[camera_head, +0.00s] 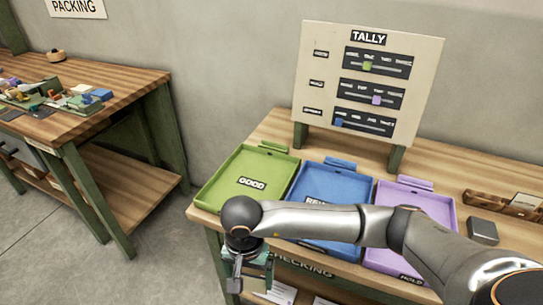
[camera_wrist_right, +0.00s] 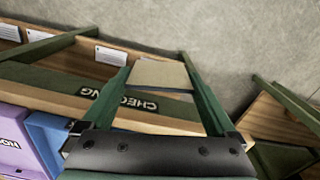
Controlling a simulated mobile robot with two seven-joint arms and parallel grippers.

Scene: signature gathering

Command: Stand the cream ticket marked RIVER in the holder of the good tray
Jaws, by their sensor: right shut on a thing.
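My right gripper (camera_head: 246,277) hangs past the front edge of the checking table, in front of the green tray. In the right wrist view its two green fingers (camera_wrist_right: 158,68) are shut on a cream ticket (camera_wrist_right: 160,76). No marking can be read on the ticket's visible face. The green tray marked GOOD (camera_head: 213,193) lies at the left of the table. Its green holder (camera_head: 272,145) is a low bar at the tray's back edge, with nothing visibly standing in it. My left gripper is not in view.
A blue tray (camera_head: 315,184) and a purple tray (camera_head: 384,201) lie to the right of the green one, each with a back holder. The TALLY board (camera_head: 335,85) stands behind them. White cards (camera_head: 277,292) lie on the lower shelf. A cluttered packing table (camera_head: 125,93) stands left.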

